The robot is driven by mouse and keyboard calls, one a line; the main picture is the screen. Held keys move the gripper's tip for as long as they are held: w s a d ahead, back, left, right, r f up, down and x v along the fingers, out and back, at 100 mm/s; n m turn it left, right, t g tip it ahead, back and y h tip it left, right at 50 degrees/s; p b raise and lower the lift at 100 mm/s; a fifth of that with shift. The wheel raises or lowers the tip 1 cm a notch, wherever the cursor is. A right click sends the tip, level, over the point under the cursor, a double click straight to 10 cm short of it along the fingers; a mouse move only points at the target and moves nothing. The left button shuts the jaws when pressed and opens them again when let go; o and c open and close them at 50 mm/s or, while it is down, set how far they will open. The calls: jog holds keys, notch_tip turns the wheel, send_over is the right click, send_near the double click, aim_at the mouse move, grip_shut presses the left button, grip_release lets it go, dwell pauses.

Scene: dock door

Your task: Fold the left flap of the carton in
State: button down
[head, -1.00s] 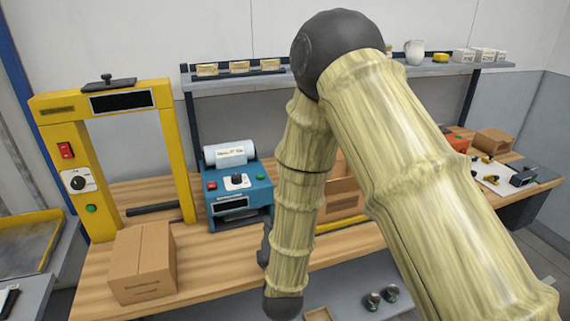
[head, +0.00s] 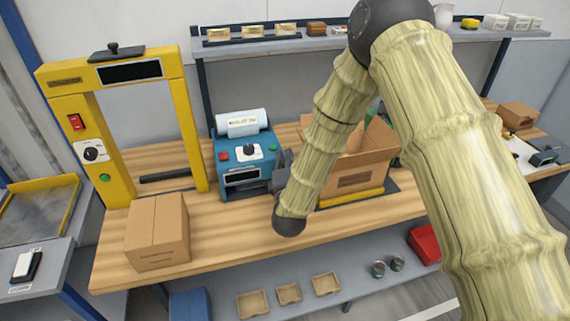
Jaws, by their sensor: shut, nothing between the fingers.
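The open carton (head: 368,172) stands on the workbench, right of the blue label machine, partly hidden behind my arm. A brown piece that looks like its left flap (head: 306,124) shows just left of my arm, raised. The right flap (head: 380,137) stands up and outward. My gripper (head: 281,165) is a dark shape at the left of my wrist, between the label machine and the carton's left side. It is shut and empty. Its fingertips are small and partly hidden, so I cannot tell whether they touch the flap.
The blue label machine (head: 246,155) stands close left of my gripper. A closed carton (head: 157,232) sits at the front left by the yellow frame (head: 190,130). A shelf (head: 290,45) runs behind.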

jog(key=shift+w+d+r+p, duration=0.25)
jog(key=shift+d+p, duration=0.05)
jog(key=shift+d, duration=0.25)
jog(key=shift+w+d+r+p, duration=0.25)
jog(key=shift+d+p, duration=0.1)
jog(key=shift+d, duration=0.25)
jog(key=shift+w+d+r+p, duration=0.2)
jog(key=shift+d+r+p, duration=0.1)
jog(key=shift+d, duration=0.25)
